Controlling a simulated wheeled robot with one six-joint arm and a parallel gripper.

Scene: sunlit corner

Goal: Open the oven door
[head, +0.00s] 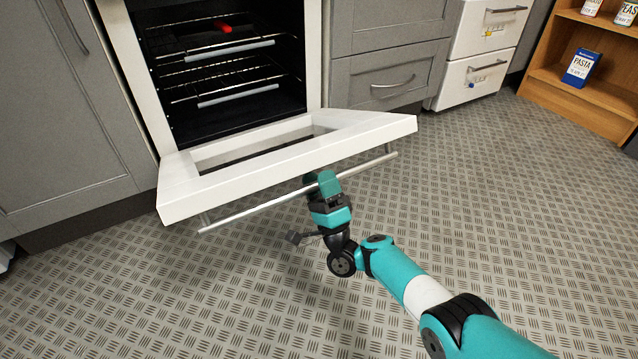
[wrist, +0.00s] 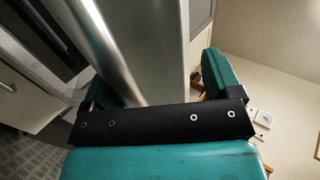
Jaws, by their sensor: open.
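The white oven door (head: 188,190) is hinged down and stands wide open in the head view, close to level, with its front edge toward me. Its metal handle bar (head: 255,208) runs along that edge and crosses the wrist view (wrist: 97,42) at the left. My gripper (head: 320,183) is open at the middle of the bar. In the wrist view my gripper (wrist: 160,82) has the bar close to its left finger, with a gap to the right finger. I cannot tell whether the bar touches a finger.
The oven cavity (head: 225,70) shows racks and a red item (head: 223,27). Grey cabinets (head: 60,120) and drawers (head: 385,85) flank it. White drawers (head: 475,75) and a wooden shelf (head: 575,95) with a blue pasta box (head: 581,67) stand at right. The patterned floor (head: 470,190) is clear.

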